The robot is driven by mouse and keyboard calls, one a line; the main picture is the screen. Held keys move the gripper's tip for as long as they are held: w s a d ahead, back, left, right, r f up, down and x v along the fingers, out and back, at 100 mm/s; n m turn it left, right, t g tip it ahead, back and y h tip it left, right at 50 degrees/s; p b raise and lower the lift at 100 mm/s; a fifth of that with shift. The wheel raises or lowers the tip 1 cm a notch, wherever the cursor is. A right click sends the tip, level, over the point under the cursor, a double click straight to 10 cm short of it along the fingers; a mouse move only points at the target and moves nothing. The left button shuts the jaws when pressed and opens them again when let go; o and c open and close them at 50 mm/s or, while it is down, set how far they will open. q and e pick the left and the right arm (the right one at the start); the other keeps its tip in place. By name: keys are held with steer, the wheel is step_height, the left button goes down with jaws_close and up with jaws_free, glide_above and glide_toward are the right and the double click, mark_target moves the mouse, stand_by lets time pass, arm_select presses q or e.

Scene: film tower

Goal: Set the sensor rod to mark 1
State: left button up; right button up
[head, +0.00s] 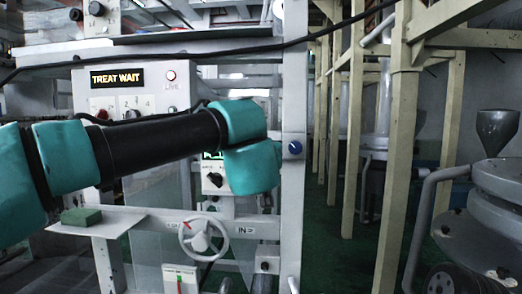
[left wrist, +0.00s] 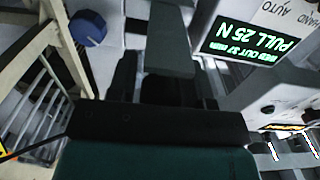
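My left arm comes in from the left in the head view and ends in teal-covered links in front of the machine's grey upright post (head: 294,80). These links hide its gripper there. In the left wrist view the dark left gripper (left wrist: 155,80) is at the middle, against a grey bar (left wrist: 170,40); I cannot tell whether it is shut on it. I cannot make out the sensor rod or its marks for certain. My right gripper is not in view.
A blue knob (head: 295,148) sits on the post and also shows in the left wrist view (left wrist: 88,27). A handwheel (head: 203,236) and a shelf with a green block (head: 81,216) are below my arm. A sign (head: 117,78) reads "TREAT WAIT". An aisle opens at right.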

arm_select(q)
steer(key=shift+o, duration=1)
steer(key=s, duration=1.7)
steer(key=shift+s+a, duration=0.2)
steer(key=shift+a, duration=0.25)
